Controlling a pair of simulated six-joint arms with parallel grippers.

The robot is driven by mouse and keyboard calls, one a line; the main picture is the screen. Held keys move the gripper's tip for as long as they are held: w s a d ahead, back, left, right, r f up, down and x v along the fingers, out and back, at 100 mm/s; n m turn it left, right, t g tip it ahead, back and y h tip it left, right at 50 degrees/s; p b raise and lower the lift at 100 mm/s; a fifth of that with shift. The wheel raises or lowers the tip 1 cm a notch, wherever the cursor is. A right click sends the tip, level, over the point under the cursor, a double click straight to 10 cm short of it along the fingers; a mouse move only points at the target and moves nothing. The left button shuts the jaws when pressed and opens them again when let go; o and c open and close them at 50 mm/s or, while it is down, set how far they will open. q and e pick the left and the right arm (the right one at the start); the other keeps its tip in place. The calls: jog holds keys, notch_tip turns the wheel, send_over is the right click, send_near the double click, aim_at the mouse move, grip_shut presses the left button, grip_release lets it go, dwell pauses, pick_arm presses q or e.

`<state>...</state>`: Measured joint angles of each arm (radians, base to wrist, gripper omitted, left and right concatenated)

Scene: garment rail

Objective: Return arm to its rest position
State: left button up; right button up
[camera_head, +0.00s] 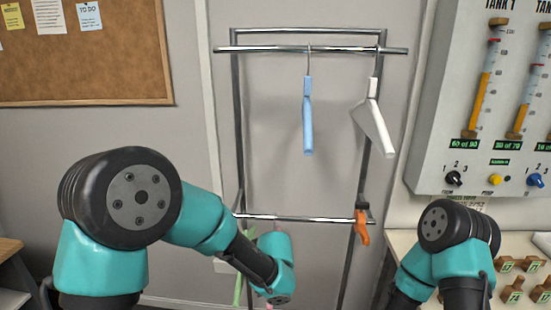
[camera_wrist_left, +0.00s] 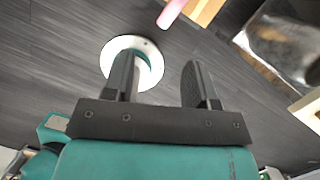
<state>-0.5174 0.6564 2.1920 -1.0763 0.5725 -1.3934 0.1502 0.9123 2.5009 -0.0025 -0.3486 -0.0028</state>
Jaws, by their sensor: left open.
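My left arm (camera_head: 205,215) reaches in from the left in the head view, bent down in front of the rail's lower part. Its gripper is not clearly visible there. In the left wrist view my left gripper (camera_wrist_left: 158,75) is open, its two fingers apart with nothing between them. A white disc with a teal centre (camera_wrist_left: 148,62) lies behind the left finger. The end of a pink rod-like thing (camera_wrist_left: 172,12) is at the top. My right arm (camera_head: 440,250) is folded at the lower right; its gripper is out of frame.
The garment rail's upper bar (camera_head: 260,49) holds a blue hanger (camera_head: 308,118) and a white hanger (camera_head: 374,124). The lower bar (camera_head: 300,218) holds an orange hanger (camera_head: 362,226) and a green one (camera_head: 238,290), partly hidden. A tank panel (camera_head: 425,120) stands at the right.

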pick_arm(q)
jog(key=s+a+f+n+h, duration=0.1)
jog(key=s+a+f+n, duration=0.5)
jog(key=n, duration=0.5)
jog(key=s+a+f+n+g+h, duration=0.1)
jog(key=s+a+f+n+h, duration=0.1)
jog(key=s+a+f+n, duration=0.4)
jog(key=s+a+f+n+g+h, duration=0.1)
jog(key=s+a+f+n, duration=0.5)
jog(key=n, duration=1.1)
notch_tip(320, 180, down, 6)
jog(key=a, duration=0.3)
jog(key=shift+n+h, duration=0.3)
jog(key=shift+h, duration=0.1)
